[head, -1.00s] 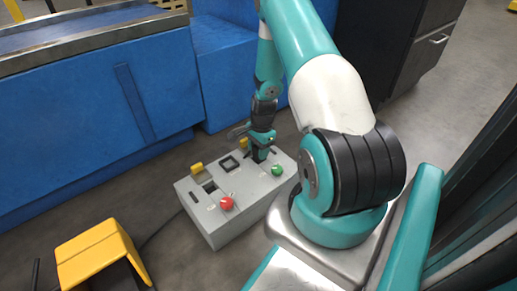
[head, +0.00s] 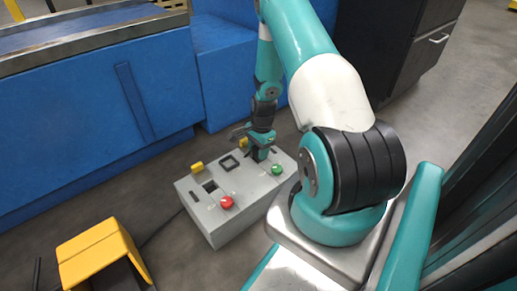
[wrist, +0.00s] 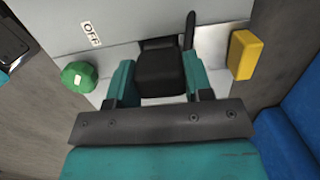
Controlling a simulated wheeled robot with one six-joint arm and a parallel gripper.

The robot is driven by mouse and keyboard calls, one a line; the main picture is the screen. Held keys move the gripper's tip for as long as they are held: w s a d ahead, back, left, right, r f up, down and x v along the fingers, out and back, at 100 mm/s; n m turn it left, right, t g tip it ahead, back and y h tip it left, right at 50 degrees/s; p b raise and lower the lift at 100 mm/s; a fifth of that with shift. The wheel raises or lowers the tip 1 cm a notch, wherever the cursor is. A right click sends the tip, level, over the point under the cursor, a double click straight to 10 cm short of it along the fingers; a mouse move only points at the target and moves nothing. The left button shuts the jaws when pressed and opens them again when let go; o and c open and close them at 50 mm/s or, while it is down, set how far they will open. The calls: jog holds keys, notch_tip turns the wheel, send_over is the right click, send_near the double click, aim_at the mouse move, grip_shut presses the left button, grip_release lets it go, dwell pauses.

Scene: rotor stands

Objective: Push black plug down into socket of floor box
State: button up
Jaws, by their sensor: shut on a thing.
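The grey floor box (head: 228,212) stands on the floor in the head view, left of my arm's base. My gripper (head: 258,154) points down over the far end of the box top. In the wrist view my gripper (wrist: 160,82) is shut on the black plug (wrist: 161,72), with one teal finger on each side of it. The plug is at the box's top face, and a dark opening shows just beyond it. The plug's underside is hidden, so I cannot tell how deep it sits in the socket.
A yellow stand (head: 103,258) is at lower left. A blue bench (head: 90,125) is behind.

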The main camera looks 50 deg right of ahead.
jog(key=shift+f, duration=0.2)
jog(key=o, duration=1.1)
jog(key=shift+c, duration=0.2)
jog(key=shift+r, duration=0.1)
notch_tip(320, 180, up, 13)
jog(key=p, duration=1.2)
